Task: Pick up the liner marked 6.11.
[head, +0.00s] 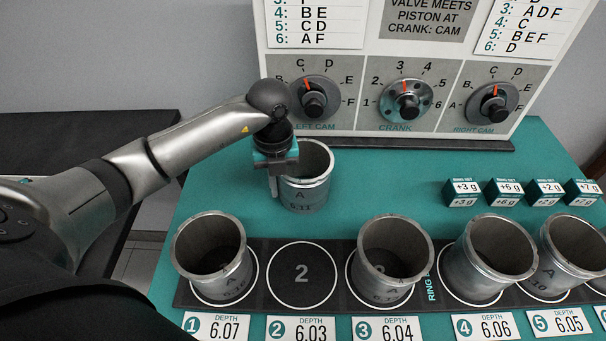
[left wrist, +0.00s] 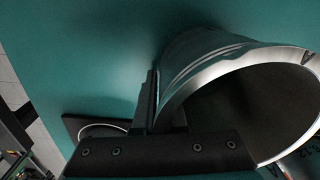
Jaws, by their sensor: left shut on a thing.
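The grey metal liner marked 6.11 (head: 309,196) stands upright on the teal table behind the empty spot 2 of the black mat. It also shows large in the left wrist view (left wrist: 217,65), with its open rim toward the camera. My left gripper (head: 277,180) is over the left side of its wall and shut on it. In the left wrist view the jaws (left wrist: 160,105) are at the liner's wall, one finger outside it. Whether the liner touches the table is hard to tell. My right gripper is not in view.
Other liners stand on the mat at spot 1 (head: 211,255), spot 3 (head: 393,260), spot 4 (head: 487,258) and spot 5 (head: 570,250). Small teal ring-set boxes (head: 462,193) sit at right. The dial panel (head: 407,75) stands behind.

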